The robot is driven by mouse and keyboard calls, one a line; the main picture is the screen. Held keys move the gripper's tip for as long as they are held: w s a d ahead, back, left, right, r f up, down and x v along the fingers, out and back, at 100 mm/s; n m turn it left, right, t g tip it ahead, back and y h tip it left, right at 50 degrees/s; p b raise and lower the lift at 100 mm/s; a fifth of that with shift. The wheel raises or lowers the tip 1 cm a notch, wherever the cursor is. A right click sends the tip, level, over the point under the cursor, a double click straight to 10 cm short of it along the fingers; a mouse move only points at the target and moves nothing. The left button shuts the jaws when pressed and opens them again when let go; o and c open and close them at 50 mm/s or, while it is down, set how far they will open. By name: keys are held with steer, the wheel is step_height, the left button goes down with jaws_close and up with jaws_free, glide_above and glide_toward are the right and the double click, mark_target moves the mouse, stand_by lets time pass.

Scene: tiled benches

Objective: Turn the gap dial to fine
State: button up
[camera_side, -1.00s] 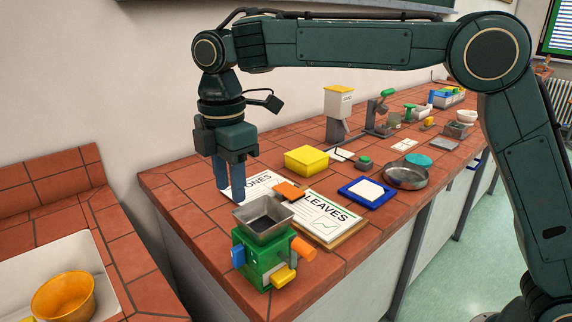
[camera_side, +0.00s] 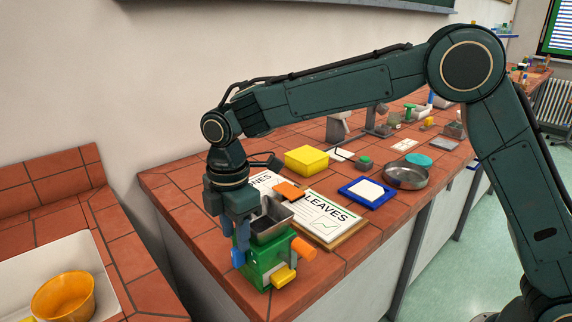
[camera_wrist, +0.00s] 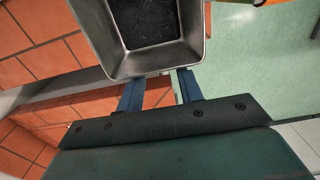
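A green machine (camera_side: 258,272) stands at the bench's near left corner, with a grey metal hopper (camera_side: 270,220) on top. It has a blue part (camera_side: 238,258) on its left side, an orange cylinder (camera_side: 303,249) on the right and a yellow part (camera_side: 284,277) in front. I cannot tell which is the gap dial, and no setting mark is readable. My gripper (camera_side: 234,233) points down at the hopper's left, just above the blue part; contact is unclear. In the wrist view my gripper (camera_wrist: 160,88) has its fingers apart, with the hopper (camera_wrist: 150,66) just beyond them.
Behind the machine lie paper sheets (camera_side: 325,213), an orange block (camera_side: 288,191) and a yellow box (camera_side: 306,160). A blue-framed tray (camera_side: 367,191) and a metal pan (camera_side: 405,176) are farther right. A sink with an orange bowl (camera_side: 62,297) is at left. The bench edge is close.

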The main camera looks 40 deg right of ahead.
mark_target(238, 256)
steer(key=shift+f, duration=1.65)
jaws_close()
